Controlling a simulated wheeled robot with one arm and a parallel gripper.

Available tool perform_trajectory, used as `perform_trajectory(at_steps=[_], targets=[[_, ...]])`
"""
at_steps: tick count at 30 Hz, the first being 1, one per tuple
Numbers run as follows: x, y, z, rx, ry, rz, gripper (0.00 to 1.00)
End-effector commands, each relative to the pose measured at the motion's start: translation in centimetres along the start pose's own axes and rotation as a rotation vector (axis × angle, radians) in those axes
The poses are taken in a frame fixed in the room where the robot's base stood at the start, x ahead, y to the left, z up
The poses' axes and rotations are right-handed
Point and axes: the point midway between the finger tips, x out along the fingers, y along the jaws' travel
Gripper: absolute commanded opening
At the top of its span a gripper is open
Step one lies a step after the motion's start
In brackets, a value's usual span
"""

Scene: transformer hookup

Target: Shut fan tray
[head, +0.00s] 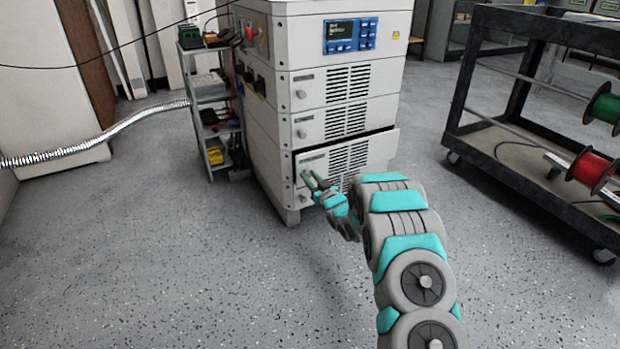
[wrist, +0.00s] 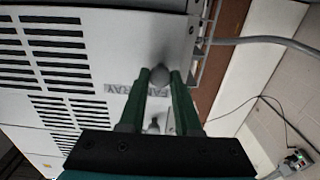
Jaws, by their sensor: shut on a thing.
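The fan tray (head: 365,155) is a light grey vented drawer low in the white cabinet (head: 270,110). Its front stands out from the cabinet, with a dark gap along its top edge. In the wrist view its front (wrist: 120,40) shows sideways, with black slots and a partly covered label reading as fan tray. My gripper (head: 311,182) is at the left side of the tray front. In the wrist view its green fingers (wrist: 160,78) are closed on either side of the grey round knob (wrist: 160,72) of the tray.
A small shelf (head: 212,130) with tools stands left of the cabinet. A dark cart (head: 510,160) with green and red spools stands at the right. A corrugated hose (head: 100,143) runs in at the left. The floor (head: 190,270) in front is clear.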

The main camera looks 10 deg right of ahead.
Motion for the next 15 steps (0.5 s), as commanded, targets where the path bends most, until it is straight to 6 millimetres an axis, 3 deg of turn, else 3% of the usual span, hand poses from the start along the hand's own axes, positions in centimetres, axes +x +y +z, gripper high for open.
perform_trajectory(at_steps=[8,15], targets=[[0.5,-0.1,-0.1,-0.001,0.000,-0.002,0.00],[2.9,-0.1,-0.1,-0.002,0.002,-0.003,0.00]])
